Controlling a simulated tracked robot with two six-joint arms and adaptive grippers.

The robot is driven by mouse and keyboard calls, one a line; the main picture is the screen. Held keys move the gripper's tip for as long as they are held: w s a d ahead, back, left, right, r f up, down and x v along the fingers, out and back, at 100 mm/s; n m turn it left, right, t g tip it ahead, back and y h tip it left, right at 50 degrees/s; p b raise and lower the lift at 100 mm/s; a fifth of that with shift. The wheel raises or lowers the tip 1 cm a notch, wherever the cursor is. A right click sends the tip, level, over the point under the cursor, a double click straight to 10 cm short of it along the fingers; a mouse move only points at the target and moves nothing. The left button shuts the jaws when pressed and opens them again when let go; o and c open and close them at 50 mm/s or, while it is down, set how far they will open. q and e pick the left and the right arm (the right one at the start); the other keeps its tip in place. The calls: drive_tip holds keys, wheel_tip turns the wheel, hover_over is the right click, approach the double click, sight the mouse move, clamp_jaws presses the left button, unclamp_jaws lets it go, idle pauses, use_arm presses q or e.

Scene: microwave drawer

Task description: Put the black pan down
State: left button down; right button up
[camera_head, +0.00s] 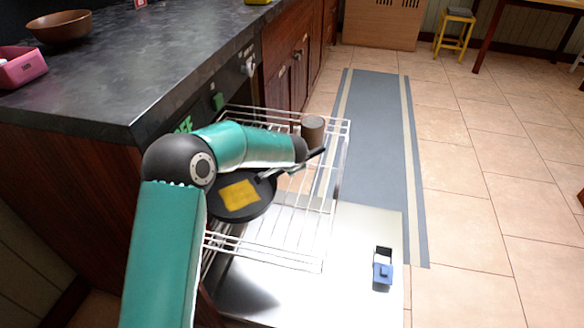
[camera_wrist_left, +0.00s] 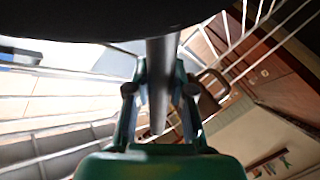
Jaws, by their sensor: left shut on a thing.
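The black pan (camera_head: 245,212) is at the pulled-out wire rack, with a flat yellow piece (camera_head: 239,194) in it. Its handle points to the upper right. In the left wrist view, the dark pan (camera_wrist_left: 100,18) fills the top and its handle (camera_wrist_left: 161,65) runs down between my fingers. My left gripper (camera_wrist_left: 160,90) is shut on that handle. In the head view my teal arm hides most of the gripper and part of the pan. I cannot tell whether the pan touches the rack (camera_head: 300,266). My right gripper is not in view.
A brown cup (camera_head: 312,130) stands at the rack's far side. Below is an open metal door (camera_head: 345,295) with a small blue-and-white item (camera_head: 382,268) on it. The dark counter (camera_head: 150,65) at left holds a brown bowl (camera_head: 60,27) and pink box (camera_head: 20,68).

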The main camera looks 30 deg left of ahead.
use_arm(q)
drive_tip(key=c, duration=1.3)
unclamp_jaws()
drive_tip(key=shift+f, duration=0.1)
drive_tip(key=shift+d, duration=0.1)
drive_tip(key=p+v, duration=0.1)
drive_tip(key=v, duration=1.1)
